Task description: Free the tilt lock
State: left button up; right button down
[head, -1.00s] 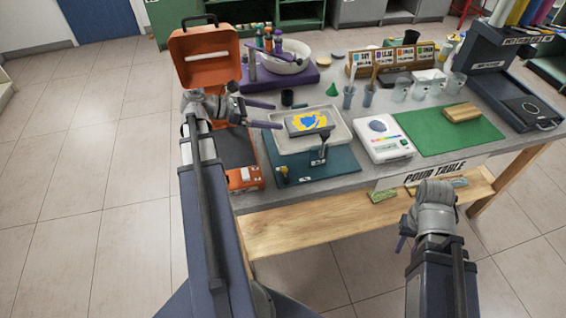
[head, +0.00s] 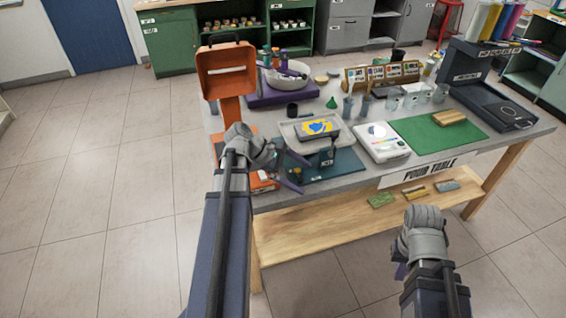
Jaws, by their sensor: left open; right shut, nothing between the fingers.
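A pale tray (head: 289,137) on the teal mat (head: 347,166) holds a grey-edged panel (head: 318,130) with blue and yellow paint. A black upright part with a small white label (head: 327,158) stands at the tray's front edge; I cannot tell for sure that it is the tilt lock. My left gripper (head: 296,171) is open, its two purple fingers apart over the mat's left part, left of the black part. A small dark and yellow piece shows between or behind the fingers; contact cannot be told. My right gripper (head: 401,271) is shut and empty, low in front of the table, mostly hidden by its wrist.
A white scale (head: 383,148) and green mat (head: 412,129) lie to the right. A dark rack (head: 497,92) fills the right end. A wooden shelf (head: 335,223) runs below the table top.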

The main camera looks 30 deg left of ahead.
pick_arm(q)
jog(key=s+d+f+m+g+y, duration=0.1)
jog(key=s+d+f+m+y, duration=0.1)
jog(key=d+m, duration=0.6)
jog(key=s+d+f+m+g+y, duration=0.2)
jog(key=s+d+f+m+y, duration=0.1)
jog(key=d+m, duration=0.4)
jog(key=s+d+f+m+g+y, duration=0.2)
jog(key=s+d+m+y, duration=0.2)
jog(key=d+m, duration=0.4)
jog(key=shift+s+d+f+m+y, duration=0.3)
jog(key=shift+s+d+y, duration=0.1)
jog(key=shift+s, duration=0.15)
